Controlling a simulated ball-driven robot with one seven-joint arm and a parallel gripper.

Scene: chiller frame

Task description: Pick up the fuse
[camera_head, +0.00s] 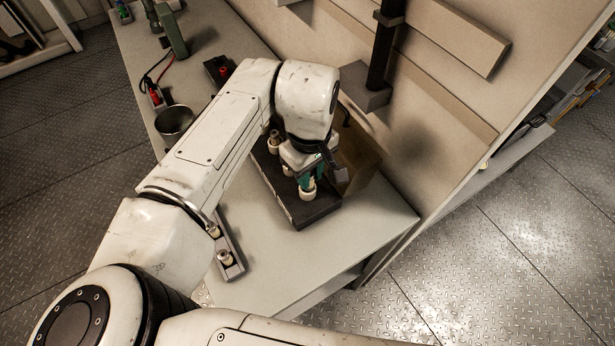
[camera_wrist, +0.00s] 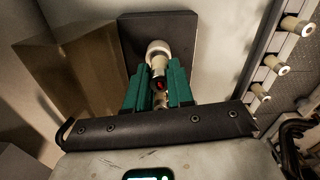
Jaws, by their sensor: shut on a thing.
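The fuse (camera_head: 308,193) is a cream cylinder at the near end of a dark block (camera_head: 293,213) on the bench. In the wrist view the fuse (camera_wrist: 158,48) shows its pale round end, with a red spot further back between the fingers. My gripper (camera_wrist: 158,75) has green fingers shut on the fuse from both sides. In the head view my gripper (camera_head: 306,178) points down above the block, partly hidden by its own wrist. I cannot tell whether the fuse's lower end still touches the block (camera_wrist: 130,28).
A grey rail (camera_head: 231,263) with cream fuses lies left of the block. A metal cup (camera_head: 174,122) stands further back. An open cardboard box (camera_head: 358,160) sits right of the block, against the panel (camera_head: 425,130). The bench's near right corner (camera_head: 375,222) is clear.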

